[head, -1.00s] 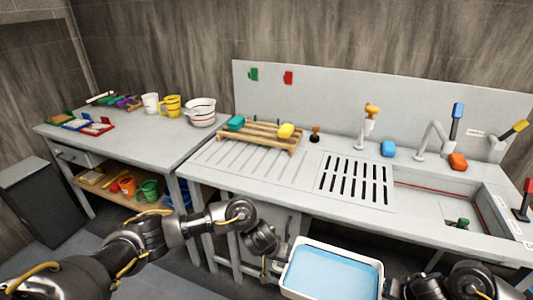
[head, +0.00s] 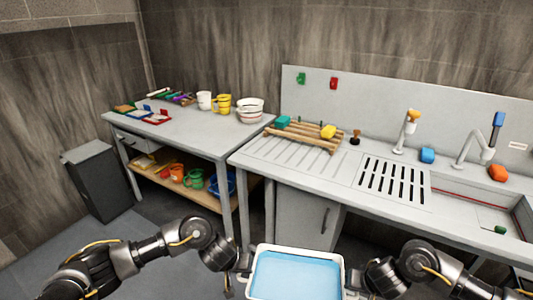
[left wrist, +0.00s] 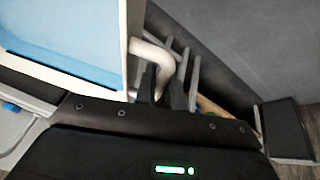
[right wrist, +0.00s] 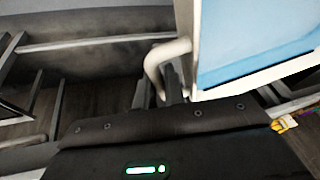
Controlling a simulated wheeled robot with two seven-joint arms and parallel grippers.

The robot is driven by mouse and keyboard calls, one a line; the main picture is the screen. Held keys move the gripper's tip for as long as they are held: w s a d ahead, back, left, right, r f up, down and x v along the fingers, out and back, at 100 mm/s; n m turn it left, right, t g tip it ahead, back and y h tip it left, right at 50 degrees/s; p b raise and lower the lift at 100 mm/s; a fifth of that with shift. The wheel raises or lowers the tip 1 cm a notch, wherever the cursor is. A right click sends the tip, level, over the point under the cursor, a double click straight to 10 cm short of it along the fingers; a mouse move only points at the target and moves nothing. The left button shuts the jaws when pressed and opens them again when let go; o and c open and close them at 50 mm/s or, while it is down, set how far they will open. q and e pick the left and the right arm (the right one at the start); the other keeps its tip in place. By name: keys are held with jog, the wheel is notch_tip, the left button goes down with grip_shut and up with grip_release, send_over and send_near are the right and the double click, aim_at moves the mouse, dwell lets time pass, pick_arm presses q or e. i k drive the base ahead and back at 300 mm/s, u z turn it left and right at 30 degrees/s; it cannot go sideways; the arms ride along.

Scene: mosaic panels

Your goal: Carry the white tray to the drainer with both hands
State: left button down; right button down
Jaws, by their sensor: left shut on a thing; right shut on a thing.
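The white tray (head: 256,249) with a light blue inside is held in front of me at the bottom of the head view. My left gripper (head: 241,272) is shut on the handle (left wrist: 152,54) at its left end. My right gripper (head: 354,281) is shut on the handle (right wrist: 160,58) at its right end. The tray looks about level and stands clear of the counter. The ribbed drainer (head: 272,151) is the left part of the sink counter, beyond the tray. A dark slotted grate (head: 393,180) lies to its right.
A wooden rack (head: 300,138) with a teal and a yellow block stands at the back of the drainer. A side table (head: 180,135) with cups and bowls stands left, a dark bin (head: 103,180) beyond it. The front of the drainer is bare.

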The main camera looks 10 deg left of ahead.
aim_at(294, 158)
jog(key=u, duration=0.65)
jog(key=k, duration=0.85)
jog(key=u, duration=0.95)
jog(key=i, duration=1.8)
jog(key=z, duration=1)
jog(key=i, duration=0.5)
jog(key=z, duration=0.95)
jog(key=i, duration=0.3)
jog(key=z, duration=0.25)
